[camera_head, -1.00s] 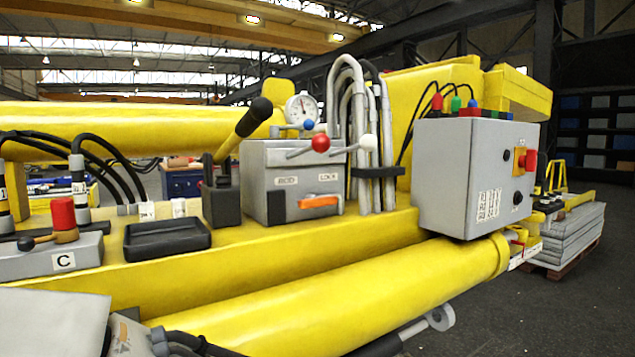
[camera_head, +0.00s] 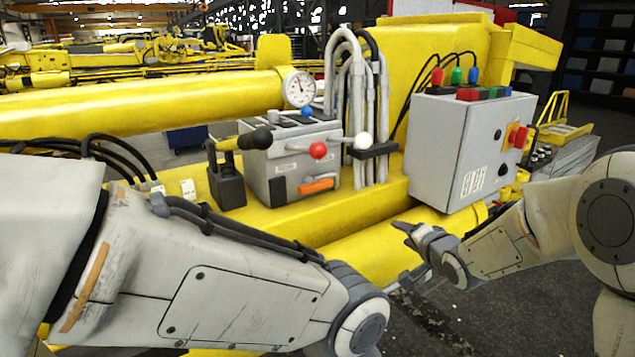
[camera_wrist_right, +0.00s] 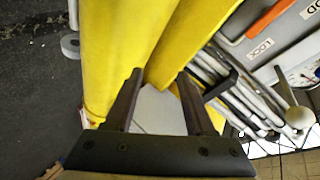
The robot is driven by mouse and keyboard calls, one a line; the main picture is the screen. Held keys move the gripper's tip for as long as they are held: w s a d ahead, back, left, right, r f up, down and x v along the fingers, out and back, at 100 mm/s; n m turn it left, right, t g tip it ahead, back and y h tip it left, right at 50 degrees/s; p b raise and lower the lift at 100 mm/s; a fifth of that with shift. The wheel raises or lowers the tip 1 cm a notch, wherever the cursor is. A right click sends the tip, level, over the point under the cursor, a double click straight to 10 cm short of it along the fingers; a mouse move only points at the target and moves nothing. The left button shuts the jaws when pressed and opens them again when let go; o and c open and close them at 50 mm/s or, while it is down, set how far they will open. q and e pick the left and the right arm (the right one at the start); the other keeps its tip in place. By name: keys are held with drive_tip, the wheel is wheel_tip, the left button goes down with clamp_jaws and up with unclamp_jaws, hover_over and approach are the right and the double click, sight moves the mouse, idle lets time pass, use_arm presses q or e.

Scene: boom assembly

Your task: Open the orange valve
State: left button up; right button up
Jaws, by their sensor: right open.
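The orange valve handle (camera_head: 316,185) lies on the front face of the grey valve box (camera_head: 290,160), low and to the right, tilted slightly. It also shows at the top right edge of the right wrist view (camera_wrist_right: 268,18), next to a "LOCK" label. My right gripper (camera_head: 403,229) is in front of the yellow beam, to the right of and below the orange handle and apart from it. In the wrist view its two dark fingers (camera_wrist_right: 158,88) are apart with nothing held between them. My left arm comes in from the left, but its gripper is outside the frame.
A red-knobbed lever (camera_head: 318,150) and a white-knobbed lever (camera_head: 362,141) stick out above the handle. Grey pipes (camera_head: 357,110) and a grey control box (camera_head: 465,145) stand to the right. A black-gripped lever (camera_head: 240,142) is at the left. The yellow cylinder (camera_head: 375,250) runs below.

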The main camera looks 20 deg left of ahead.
drive_tip(key=w+a+r+m+y, duration=0.1)
drive_tip(key=a+r+y, duration=0.3)
drive_tip(key=a, duration=0.6)
drive_tip(key=y, duration=0.4)
approach(318, 187)
drive_tip(key=shift+m+g, duration=0.3)
drive_tip(key=p+x, duration=0.5)
drive_tip(key=x, duration=0.4)
drive_tip(key=shift+w+r, duration=0.1)
drive_tip(key=shift+w, duration=0.15)
drive_tip(key=shift+x, duration=0.85)
clamp_jaws()
